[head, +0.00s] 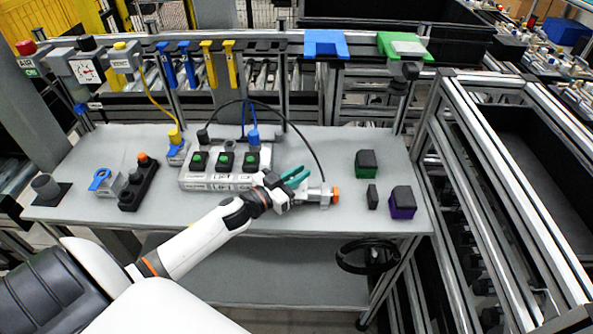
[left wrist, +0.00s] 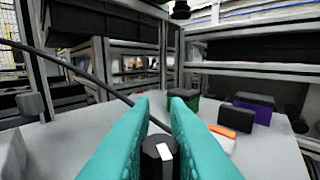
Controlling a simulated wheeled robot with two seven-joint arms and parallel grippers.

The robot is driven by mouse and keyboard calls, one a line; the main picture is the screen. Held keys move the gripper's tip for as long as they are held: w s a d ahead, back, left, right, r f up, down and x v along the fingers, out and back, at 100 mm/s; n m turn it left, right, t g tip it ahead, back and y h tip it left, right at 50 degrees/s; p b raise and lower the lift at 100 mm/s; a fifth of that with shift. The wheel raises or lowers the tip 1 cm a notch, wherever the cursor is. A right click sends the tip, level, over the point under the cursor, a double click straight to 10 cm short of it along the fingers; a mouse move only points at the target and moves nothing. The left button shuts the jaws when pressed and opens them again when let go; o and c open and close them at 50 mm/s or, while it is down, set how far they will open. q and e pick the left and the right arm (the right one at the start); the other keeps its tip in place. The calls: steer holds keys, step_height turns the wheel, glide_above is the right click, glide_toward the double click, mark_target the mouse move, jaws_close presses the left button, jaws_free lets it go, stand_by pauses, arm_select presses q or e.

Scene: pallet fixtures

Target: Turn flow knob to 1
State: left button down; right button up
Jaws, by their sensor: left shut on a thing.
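My left gripper (head: 296,178), with teal fingers, is over the right part of the grey table. In the left wrist view its fingers (left wrist: 160,115) stand on both sides of a black round knob (left wrist: 156,158) with a white mark on top, apparently the flow knob, and the gripper is shut on it. The white mark points roughly away from the camera. The fingers hide the knob's sides, and any scale or number around it cannot be read. In the head view the gripper covers the knob. A pale fitting with an orange end (head: 334,196) sits just right of the gripper.
A panel with several green buttons (head: 222,160) stands left of the gripper. A black cable (head: 312,145) arches over the table behind it. Green-black (head: 367,166) and purple-black (head: 402,204) blocks stand to the right. A black handwheel (head: 367,256) is below the front edge.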

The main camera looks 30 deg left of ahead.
arm_select(q)
steer(key=m+g+h, duration=0.1)
steer(key=m+h, duration=0.1)
steer(key=shift+h, duration=0.3)
steer(key=shift+d+f+m+g+h+b, duration=0.1)
steer(key=shift+m+g+h+b, duration=0.55)
steer(key=shift+m+h, duration=0.4)
steer(key=m+g+h+b, duration=0.2)
steer(key=h, duration=0.1)
steer(key=shift+s+d+g, duration=0.15)
steer(key=shift+g, duration=0.1)
steer(key=shift+s+d+m+g+h+b, duration=0.15)
steer(key=shift+d+m+g+h+b, duration=0.05)
steer(key=shift+m+g+h+b, duration=1.05)
steer(key=c, duration=1.4)
jaws_free()
steer(key=shift+r, duration=0.25)
step_height(320, 180, up, 10)
steer(key=shift+f+b, duration=0.1)
steer(key=shift+b, duration=0.2)
